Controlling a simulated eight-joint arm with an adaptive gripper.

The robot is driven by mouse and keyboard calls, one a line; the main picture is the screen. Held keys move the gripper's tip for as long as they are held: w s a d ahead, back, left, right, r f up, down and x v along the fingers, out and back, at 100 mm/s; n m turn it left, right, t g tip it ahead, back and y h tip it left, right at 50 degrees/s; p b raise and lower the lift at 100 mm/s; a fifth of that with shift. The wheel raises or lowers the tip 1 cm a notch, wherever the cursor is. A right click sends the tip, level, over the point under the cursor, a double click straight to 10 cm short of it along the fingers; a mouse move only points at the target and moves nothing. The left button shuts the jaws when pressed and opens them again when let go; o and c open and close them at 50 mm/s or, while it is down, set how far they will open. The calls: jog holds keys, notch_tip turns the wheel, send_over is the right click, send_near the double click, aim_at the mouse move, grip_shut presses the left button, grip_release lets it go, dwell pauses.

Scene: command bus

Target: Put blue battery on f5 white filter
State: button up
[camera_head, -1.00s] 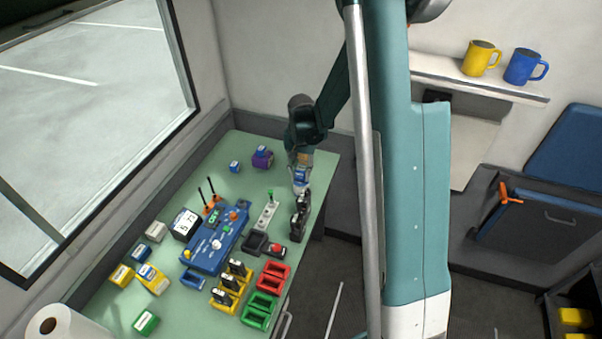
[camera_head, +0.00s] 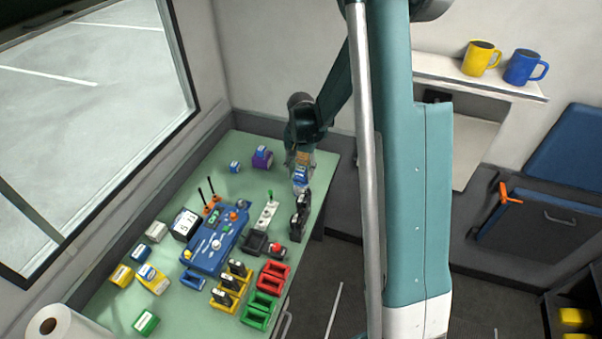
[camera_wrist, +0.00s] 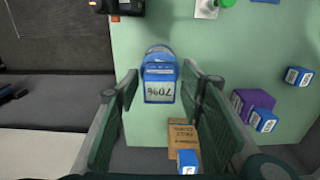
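A blue battery (camera_wrist: 160,85) with a pale "70%" label stands between the fingers of my gripper (camera_wrist: 160,88) in the wrist view. A gap shows on each side of it, so the gripper looks open around it. In the head view the blue battery (camera_head: 301,175) is at the tip of my gripper (camera_head: 301,168), over the far right part of the green table. A pale rounded piece (camera_head: 300,189) shows right below it; I cannot tell whether this is the f5 white filter or whether the two touch.
Black modules (camera_head: 300,215) stand just in front of my gripper. A white strip (camera_head: 266,214) with a green knob lies to their left. A purple block (camera_head: 262,160) and a small blue cube (camera_head: 235,167) are at the back. A blue control panel (camera_head: 215,242) fills the middle.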

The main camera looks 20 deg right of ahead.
aim_at(301, 170)
notch_tip(301, 170, up, 11)
jog(key=shift+r, duration=0.15)
dwell(0.5)
jog(key=shift+r, duration=0.1)
dwell(0.5)
jog(key=s+a+r+n+t, duration=0.2)
jog(key=s+a+r, duration=0.2)
jog(key=s+r, duration=0.3)
jog(key=s+a+r+n+t, duration=0.1)
jog(key=s+a+r+n, duration=0.1)
jog(key=s+a+r, duration=0.35)
jog(key=s+a+r+n+t, duration=0.2)
jog(key=s, duration=0.6)
jog(key=s+a+r+n+t, duration=0.2)
jog(key=s+r+n, duration=0.1)
jog(key=s, duration=0.6)
jog(key=shift+s+a, duration=0.15)
jog(key=shift+a, duration=0.2)
jog(key=shift+f, duration=0.1)
notch_tip(301, 170, down, 5)
jog(key=b, duration=0.5)
jog(key=shift+f, duration=0.2)
